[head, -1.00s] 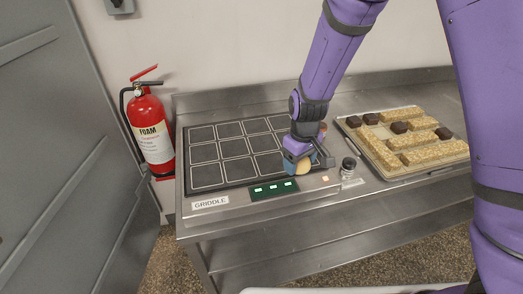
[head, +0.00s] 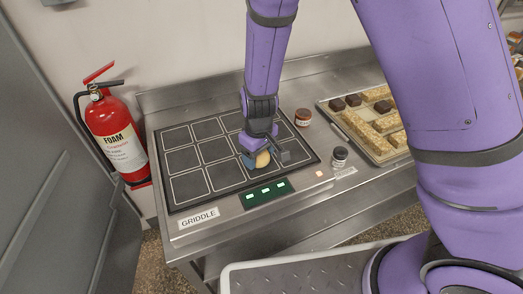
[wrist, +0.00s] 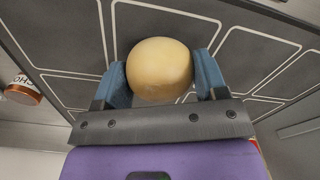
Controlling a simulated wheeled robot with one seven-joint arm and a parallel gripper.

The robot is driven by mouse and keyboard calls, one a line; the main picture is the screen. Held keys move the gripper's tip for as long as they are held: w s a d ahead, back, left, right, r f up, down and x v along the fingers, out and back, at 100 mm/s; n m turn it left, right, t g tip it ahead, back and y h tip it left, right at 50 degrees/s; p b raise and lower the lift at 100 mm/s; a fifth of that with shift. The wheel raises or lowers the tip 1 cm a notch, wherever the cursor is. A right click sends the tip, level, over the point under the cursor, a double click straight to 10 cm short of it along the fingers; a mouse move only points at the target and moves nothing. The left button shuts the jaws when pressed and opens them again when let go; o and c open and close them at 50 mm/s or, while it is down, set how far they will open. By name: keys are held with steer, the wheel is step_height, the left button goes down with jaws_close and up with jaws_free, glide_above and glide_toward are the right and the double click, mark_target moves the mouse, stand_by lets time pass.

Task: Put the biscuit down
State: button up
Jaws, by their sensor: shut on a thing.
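The biscuit (wrist: 160,70) is round, pale and golden, and sits between the two blue fingertips in the wrist view. My gripper (head: 257,160) is shut on it, and the biscuit also shows in the head view (head: 263,159). They are over the dark griddle (head: 188,187), toward its front right part. The griddle is marked with white outlined squares. I cannot tell whether the biscuit touches the surface. Its underside is hidden.
A green-lit panel (head: 265,193) and the GRIDDLE label (head: 199,218) are on the front edge. A small jar (head: 303,117) and a dark knob (head: 340,153) stand to the right. A tray (head: 352,149) of bars lies beyond. A red extinguisher (head: 115,137) hangs at left.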

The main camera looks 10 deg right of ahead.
steer(key=shift+f, duration=0.25)
steer(key=o, duration=0.9)
steer(key=shift+f, duration=0.1)
steer(key=shift+o, duration=0.2)
